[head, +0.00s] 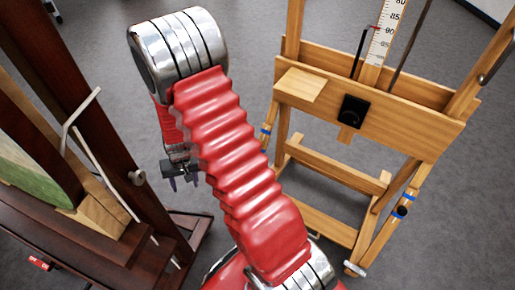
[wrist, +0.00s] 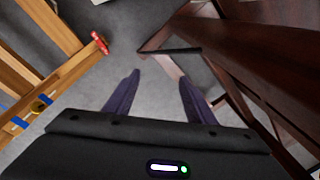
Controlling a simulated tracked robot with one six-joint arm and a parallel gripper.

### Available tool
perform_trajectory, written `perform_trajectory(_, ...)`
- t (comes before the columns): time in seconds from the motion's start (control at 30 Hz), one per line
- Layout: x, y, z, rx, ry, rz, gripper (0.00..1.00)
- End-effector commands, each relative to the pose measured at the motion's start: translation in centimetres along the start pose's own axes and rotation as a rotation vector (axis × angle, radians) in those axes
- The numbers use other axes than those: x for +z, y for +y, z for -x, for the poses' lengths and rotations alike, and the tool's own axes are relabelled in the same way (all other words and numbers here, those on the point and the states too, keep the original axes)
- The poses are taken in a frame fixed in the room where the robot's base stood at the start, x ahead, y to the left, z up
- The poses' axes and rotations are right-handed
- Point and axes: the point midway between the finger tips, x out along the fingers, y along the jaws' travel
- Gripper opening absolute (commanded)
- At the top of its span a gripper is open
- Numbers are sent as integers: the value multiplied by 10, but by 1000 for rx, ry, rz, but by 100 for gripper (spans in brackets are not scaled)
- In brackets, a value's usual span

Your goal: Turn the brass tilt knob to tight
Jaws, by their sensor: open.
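My gripper (head: 184,181) hangs below my red arm, between a dark wooden easel on the left and a light wooden easel on the right. Its two purple fingers are apart, with only grey floor between them in the wrist view (wrist: 158,90). In the head view I cannot make out this brass piece clearly.
The light easel (head: 400,105) carries a black knob (head: 354,111) and a scale (head: 383,35). Another dark knob (head: 402,211) is on its right leg. The dark easel (head: 120,150) has a silver knob (head: 137,177). A red piece (wrist: 100,43) is at a light leg's end.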

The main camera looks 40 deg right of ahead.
Motion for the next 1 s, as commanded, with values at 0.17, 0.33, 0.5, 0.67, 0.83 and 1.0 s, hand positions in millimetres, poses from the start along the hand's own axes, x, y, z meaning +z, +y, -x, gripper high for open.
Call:
perform_trajectory(0.17, -16, 12, -52, 14, 40, -68, 50)
perform_trajectory(0.33, -29, 28, -99, 34, 94, -132, 50)
perform_trajectory(0.5, -40, 49, -146, 64, 159, -199, 50)
perform_trajectory(0.67, -48, 73, -187, 103, 233, -260, 50)
perform_trajectory(0.83, -54, 103, -228, 156, 325, -322, 50)
perform_trajectory(1.0, -56, 138, -263, 223, 436, -381, 50)
